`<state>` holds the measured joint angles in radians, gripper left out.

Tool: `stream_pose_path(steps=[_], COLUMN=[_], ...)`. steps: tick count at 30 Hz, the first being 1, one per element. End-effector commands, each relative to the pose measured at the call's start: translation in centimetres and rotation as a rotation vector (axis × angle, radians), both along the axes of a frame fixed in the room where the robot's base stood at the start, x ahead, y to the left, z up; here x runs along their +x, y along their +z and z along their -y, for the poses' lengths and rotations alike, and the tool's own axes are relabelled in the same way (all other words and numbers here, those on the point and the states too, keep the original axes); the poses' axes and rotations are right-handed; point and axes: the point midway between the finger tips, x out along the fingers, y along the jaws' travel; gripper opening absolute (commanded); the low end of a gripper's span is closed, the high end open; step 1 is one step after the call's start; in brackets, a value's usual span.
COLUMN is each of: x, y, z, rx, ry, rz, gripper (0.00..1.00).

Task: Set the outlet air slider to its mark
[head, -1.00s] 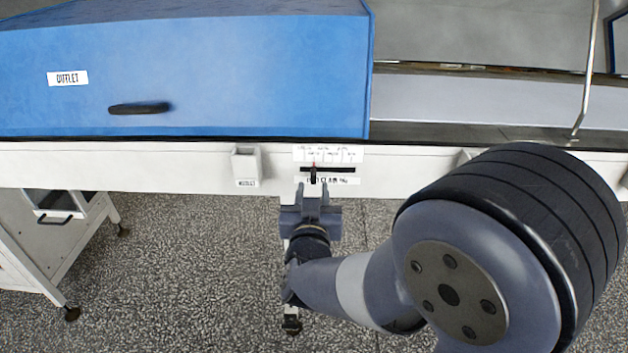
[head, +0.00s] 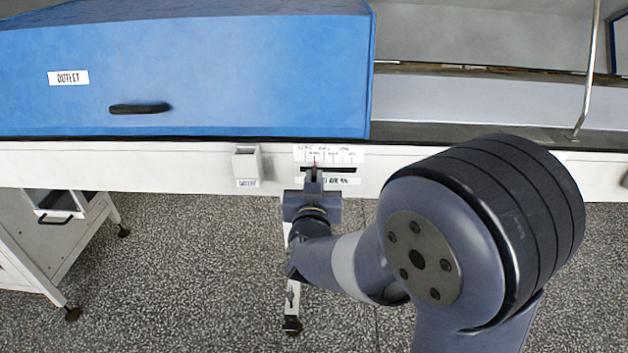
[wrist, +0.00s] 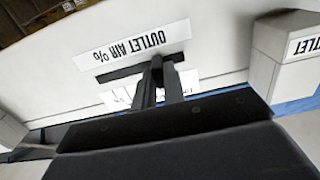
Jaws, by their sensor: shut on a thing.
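The outlet air slider is a dark horizontal slot (head: 340,169) in the white front rail, with a scale label (head: 345,153) above it and an "OUTLET AIR %" label (wrist: 132,44) beside it. A small red mark (head: 315,163) shows on the scale just above my gripper. My gripper (head: 313,180) is at the slot, left of its middle in the head view, and shut on the slider knob (wrist: 157,64). In the wrist view my gripper (wrist: 160,85) has its fingers together at the slot. The knob is mostly hidden by the fingers, so its exact offset from the mark is unclear.
A blue outlet hood (head: 220,75) with a black handle stands above the rail. A small white holder (head: 246,162) labelled "OUTLET" sticks out left of the slider. The speckled floor below the rail is open, with a white cabinet (head: 40,240) at left.

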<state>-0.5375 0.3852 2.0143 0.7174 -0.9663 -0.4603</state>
Motion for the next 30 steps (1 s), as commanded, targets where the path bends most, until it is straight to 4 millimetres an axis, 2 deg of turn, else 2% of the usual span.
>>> stream_pose_path(steps=[14, 21, 29, 30], x=[0.0, -0.1, -0.1, -0.1], y=[0.0, -0.2, 0.0, 0.0], z=[0.1, 2.0, 2.0, 2.0], rx=[0.0, 0.0, 0.0, 0.0], ry=[0.0, -0.003, 0.0, 0.0], rz=[0.0, 0.0, -0.001, -0.001], gripper=[0.0, 0.0, 0.0, 0.13])
